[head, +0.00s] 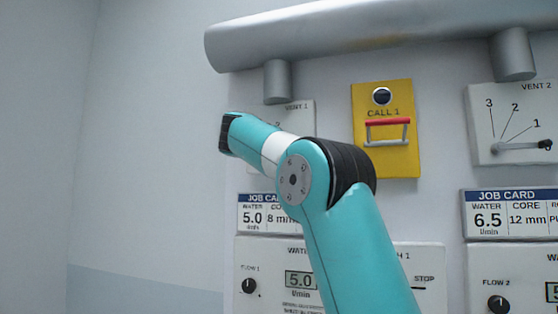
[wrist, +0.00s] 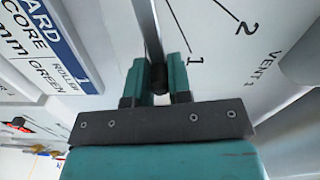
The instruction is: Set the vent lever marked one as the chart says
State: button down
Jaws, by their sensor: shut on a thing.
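The VENT 1 plate (head: 304,117) is on the wall at the left in the head view, largely hidden behind my arm. In the wrist view the plate (wrist: 215,75) shows printed numbers 1 and 2 with lines. The vent 1 lever (wrist: 149,28) is a grey bar with a black end knob (wrist: 160,84). My gripper (wrist: 158,66) has its two teal fingers shut on the knob end. The lever lies beside the line of mark 1, on the side away from 2. In the head view the lever and my fingertips are hidden.
Below VENT 1 is a job card (head: 262,199) reading water 5.0 and core 8 mm. A yellow CALL 1 panel (head: 398,160) with a red-topped handle is to the right. The VENT 2 plate (head: 490,150) is further right. A grey pipe (head: 330,38) runs above.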

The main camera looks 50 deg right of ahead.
jog(key=shift+f+m+b, duration=0.95)
jog(key=shift+m+b, duration=0.05)
jog(key=shift+b, duration=0.25)
jog(key=c, duration=1)
grip_release()
jog(key=shift+c, duration=0.2)
